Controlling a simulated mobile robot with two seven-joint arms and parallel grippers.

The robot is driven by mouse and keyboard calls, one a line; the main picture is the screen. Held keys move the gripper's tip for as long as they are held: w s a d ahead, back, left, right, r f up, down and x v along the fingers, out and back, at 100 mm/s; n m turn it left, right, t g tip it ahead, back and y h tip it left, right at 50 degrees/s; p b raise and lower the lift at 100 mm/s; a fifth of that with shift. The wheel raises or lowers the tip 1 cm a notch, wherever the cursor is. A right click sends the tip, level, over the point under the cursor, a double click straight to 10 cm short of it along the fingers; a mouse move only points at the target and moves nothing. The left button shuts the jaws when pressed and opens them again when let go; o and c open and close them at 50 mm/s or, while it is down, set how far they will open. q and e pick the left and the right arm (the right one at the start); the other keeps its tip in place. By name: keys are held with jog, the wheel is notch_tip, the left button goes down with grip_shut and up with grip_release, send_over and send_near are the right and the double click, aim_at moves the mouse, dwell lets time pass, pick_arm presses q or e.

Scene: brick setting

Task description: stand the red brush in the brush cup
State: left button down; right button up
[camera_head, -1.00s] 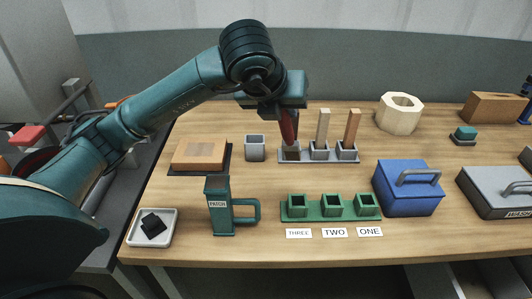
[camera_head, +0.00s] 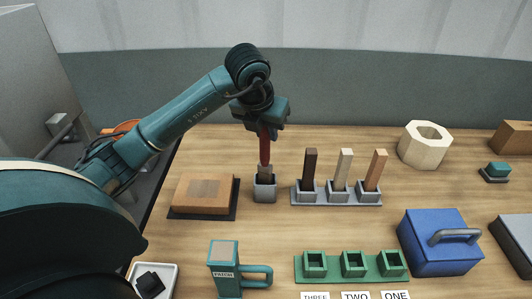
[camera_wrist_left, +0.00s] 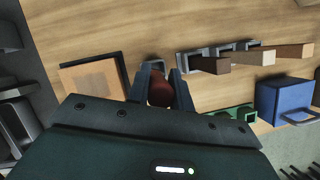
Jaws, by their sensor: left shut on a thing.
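The red brush (camera_head: 265,150) hangs upright from my left gripper (camera_head: 266,131), which is shut on its upper part. The brush's grey-brown lower end meets the mouth of the grey square brush cup (camera_head: 265,192); how deep it reaches inside is hidden. In the left wrist view the red brush (camera_wrist_left: 160,91) sits between the two fingers of my left gripper (camera_wrist_left: 161,86), with part of the cup (camera_wrist_left: 154,66) showing just beyond it. My right gripper is not in view.
Right of the cup, a grey rack (camera_head: 336,199) holds dark, pale and orange-brown sticks. A brown block on a dark base (camera_head: 203,194) lies left. A green mug (camera_head: 224,270), green rack (camera_head: 350,267) and blue box (camera_head: 440,242) stand in front. Bare table lies between cup and mug.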

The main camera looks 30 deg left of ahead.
aim_at(266, 146)
pick_arm(q)
jog(key=shift+f, duration=2.65)
jog(key=c, duration=1.3)
grip_release()
jog(key=shift+o, duration=0.2)
jog(key=shift+r+p, duration=0.3)
jog(key=shift+p, duration=0.15)
jog(key=b+v, duration=0.1)
jog(key=v, duration=1)
jog(key=shift+s+r, duration=0.15)
jog(key=shift+r, duration=0.2)
jog(key=shift+f, duration=0.1)
